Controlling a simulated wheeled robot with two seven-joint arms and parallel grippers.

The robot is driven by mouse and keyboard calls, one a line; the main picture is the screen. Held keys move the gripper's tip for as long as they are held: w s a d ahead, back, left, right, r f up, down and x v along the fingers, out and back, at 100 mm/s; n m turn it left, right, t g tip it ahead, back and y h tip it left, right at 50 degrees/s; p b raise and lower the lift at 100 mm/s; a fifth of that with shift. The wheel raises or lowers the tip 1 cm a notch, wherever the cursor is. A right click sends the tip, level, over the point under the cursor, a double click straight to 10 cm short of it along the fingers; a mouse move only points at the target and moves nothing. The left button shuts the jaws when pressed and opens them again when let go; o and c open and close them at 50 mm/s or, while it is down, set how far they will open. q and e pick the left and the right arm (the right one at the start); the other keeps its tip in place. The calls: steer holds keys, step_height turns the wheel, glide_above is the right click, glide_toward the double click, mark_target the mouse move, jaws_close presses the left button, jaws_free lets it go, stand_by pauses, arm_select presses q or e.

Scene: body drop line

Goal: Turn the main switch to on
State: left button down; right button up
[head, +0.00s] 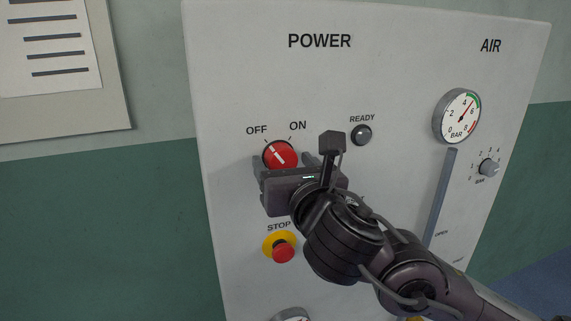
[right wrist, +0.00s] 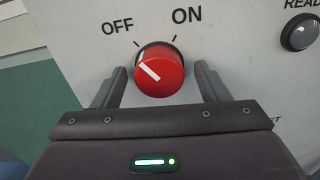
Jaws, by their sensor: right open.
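The main switch (head: 280,154) is a red round knob with a white line, on the grey panel under the OFF and ON labels. In the right wrist view the knob (right wrist: 160,71) has its white line slanting up and left, toward the OFF mark. My right gripper (head: 284,163) is open in front of the panel, just below the knob. In the right wrist view its two fingers (right wrist: 160,84) stand on either side of the knob, with gaps on both sides. Whether they reach the knob's depth I cannot tell. My left gripper is not in view.
A dark READY lamp (head: 361,135) is right of the switch. A red STOP button (head: 283,252) on a yellow base lies below my gripper. A pressure gauge (head: 457,115) and a small dial (head: 489,167) are at the right. My right arm covers the panel's lower middle.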

steer(key=c, duration=1)
steer(key=m+b, duration=0.1)
steer(key=m, duration=0.1)
steer(key=shift+f+m, duration=0.1)
steer(key=shift+m, duration=0.3)
steer(key=m+b, duration=0.1)
steer(key=m, duration=0.2)
steer(key=m+b, duration=0.1)
steer(key=m, duration=0.3)
steer(key=shift+m+b, duration=0.5)
steer(key=shift+m, duration=1.5)
